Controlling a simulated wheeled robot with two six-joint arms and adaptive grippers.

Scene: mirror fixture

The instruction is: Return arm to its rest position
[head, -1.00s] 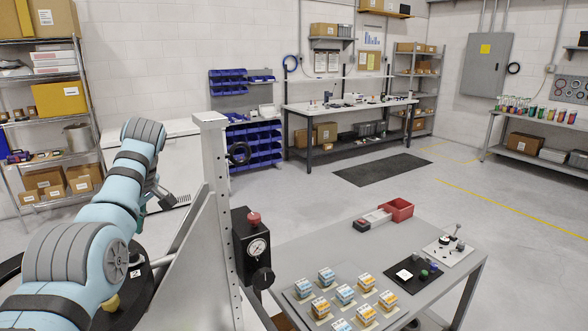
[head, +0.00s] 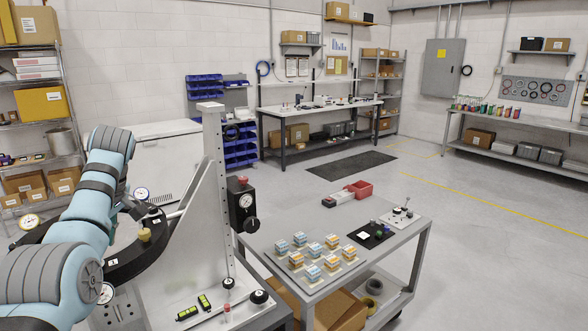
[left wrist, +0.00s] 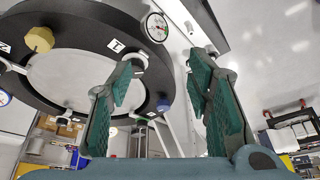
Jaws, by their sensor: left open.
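My left arm (head: 85,215) comes in from the left of the head view, bent at the elbow. My left gripper (left wrist: 163,68) is open and empty in the left wrist view, with its two green-padded fingers apart. The fixture's black ring (head: 130,262) stands beside my arm, partly hidden by it. In the left wrist view the ring (left wrist: 95,28) lies beyond the fingers, around a pale disc (left wrist: 75,82). A yellow knob (left wrist: 39,39) and a dial gauge (left wrist: 156,27) sit on the ring. I cannot tell whether any finger touches it. My right gripper is not in view.
A grey upright plate with a post (head: 213,180) stands right of the ring, carrying a black gauge box (head: 241,208).

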